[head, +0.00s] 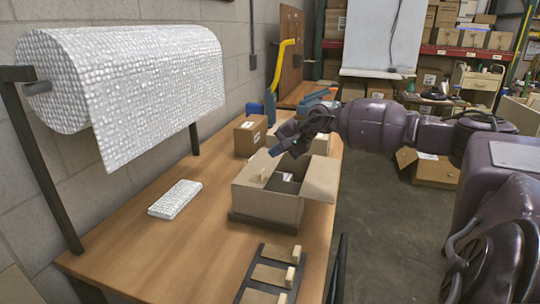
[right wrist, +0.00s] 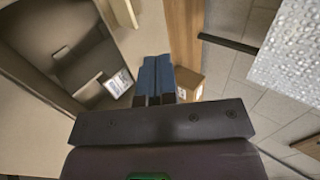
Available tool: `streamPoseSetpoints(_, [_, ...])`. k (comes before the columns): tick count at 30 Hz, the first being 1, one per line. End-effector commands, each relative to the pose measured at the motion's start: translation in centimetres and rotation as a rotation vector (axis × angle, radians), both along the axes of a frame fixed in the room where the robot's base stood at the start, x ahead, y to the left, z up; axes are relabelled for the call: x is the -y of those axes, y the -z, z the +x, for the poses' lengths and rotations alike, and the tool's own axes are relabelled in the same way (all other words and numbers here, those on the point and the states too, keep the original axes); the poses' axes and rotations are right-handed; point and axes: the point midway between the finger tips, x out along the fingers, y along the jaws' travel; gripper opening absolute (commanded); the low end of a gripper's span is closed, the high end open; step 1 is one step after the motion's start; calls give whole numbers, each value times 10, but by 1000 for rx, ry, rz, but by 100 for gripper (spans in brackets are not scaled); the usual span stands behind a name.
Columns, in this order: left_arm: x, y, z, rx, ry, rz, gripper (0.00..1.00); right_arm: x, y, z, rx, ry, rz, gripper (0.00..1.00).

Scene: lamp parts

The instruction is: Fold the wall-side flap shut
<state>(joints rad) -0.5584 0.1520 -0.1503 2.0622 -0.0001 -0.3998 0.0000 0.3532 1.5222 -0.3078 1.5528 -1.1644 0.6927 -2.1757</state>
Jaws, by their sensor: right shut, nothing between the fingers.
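An open cardboard box (head: 265,203) stands on the table, with dark parts and a white-labelled item inside. Its right flap (head: 320,177) sticks outward, away from the wall. The wall-side flap (head: 257,166) seems to stand up at the left; its exact angle is hard to tell. My right gripper (head: 276,150) is shut and empty, above the far wall-side part of the box. In the right wrist view its blue fingertips (right wrist: 153,72) are together beside the box opening (right wrist: 60,45); whether they touch the flap is unclear. My left gripper is out of view.
A bubble-wrap roll (head: 150,85) hangs on a stand by the wall. A wrapped packet (head: 175,199) lies left of the box. A smaller carton (head: 250,135) stands behind it, and a black rack (head: 270,275) lies in front. The table between packet and box is clear.

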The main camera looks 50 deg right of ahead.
Motion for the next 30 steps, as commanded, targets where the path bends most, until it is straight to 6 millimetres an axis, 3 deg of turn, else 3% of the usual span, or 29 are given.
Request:
streamPoseSetpoints(15, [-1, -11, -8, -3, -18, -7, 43, 21, -34, -42, 0, 1, -1, 0])
streamPoseSetpoints(30, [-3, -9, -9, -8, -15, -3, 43, 23, -36, -46, 0, -1, 1, 0])
